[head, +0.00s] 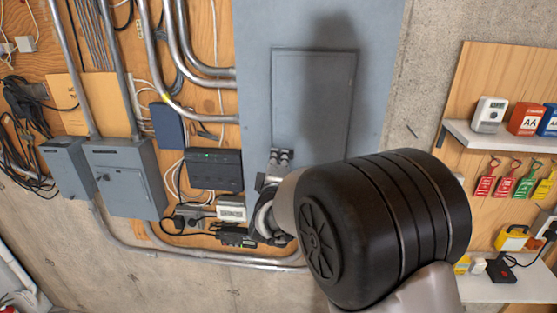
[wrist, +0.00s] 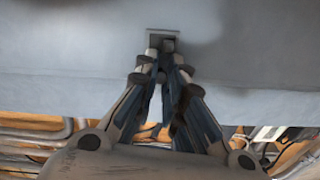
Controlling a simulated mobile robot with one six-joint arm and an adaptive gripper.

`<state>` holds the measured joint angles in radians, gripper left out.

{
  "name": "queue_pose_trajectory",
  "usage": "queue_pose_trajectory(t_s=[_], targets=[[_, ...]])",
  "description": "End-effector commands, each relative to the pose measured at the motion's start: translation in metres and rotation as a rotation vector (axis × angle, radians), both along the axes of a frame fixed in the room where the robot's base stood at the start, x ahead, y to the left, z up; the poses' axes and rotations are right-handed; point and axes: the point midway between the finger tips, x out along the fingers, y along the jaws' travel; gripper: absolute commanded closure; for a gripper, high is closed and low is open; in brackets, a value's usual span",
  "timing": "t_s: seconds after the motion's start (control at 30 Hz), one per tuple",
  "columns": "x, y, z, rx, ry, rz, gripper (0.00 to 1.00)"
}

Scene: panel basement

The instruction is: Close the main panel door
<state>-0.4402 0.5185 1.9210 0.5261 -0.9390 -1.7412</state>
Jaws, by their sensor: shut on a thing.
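The main panel (head: 256,70) is a tall grey metal box on the wall in the head view. Its door (head: 314,85) is a grey rectangle that looks flush or nearly flush with the front; my arm hides its lower right part. My gripper (head: 280,156) is at the door's lower left. In the wrist view, my gripper (wrist: 163,55) has its fingertips close together at a small square latch (wrist: 164,36) on the grey metal (wrist: 80,60). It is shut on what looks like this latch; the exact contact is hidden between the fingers.
Grey boxes (head: 125,178), a dark device (head: 213,170) and conduits (head: 205,82) are left of the panel. Cables (head: 26,110) hang at the far left. Shelves (head: 505,138) with tags and small boxes stand at the right. Bare concrete (head: 422,90) lies between panel and shelves.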

Motion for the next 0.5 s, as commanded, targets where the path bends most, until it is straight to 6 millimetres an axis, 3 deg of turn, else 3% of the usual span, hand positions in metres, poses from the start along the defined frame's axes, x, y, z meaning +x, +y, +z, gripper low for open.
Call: queue_pose_trajectory(t_s=[0.5], targets=[[0.013,0.003,0.0,0.0,-0.001,-0.072,1.0]])
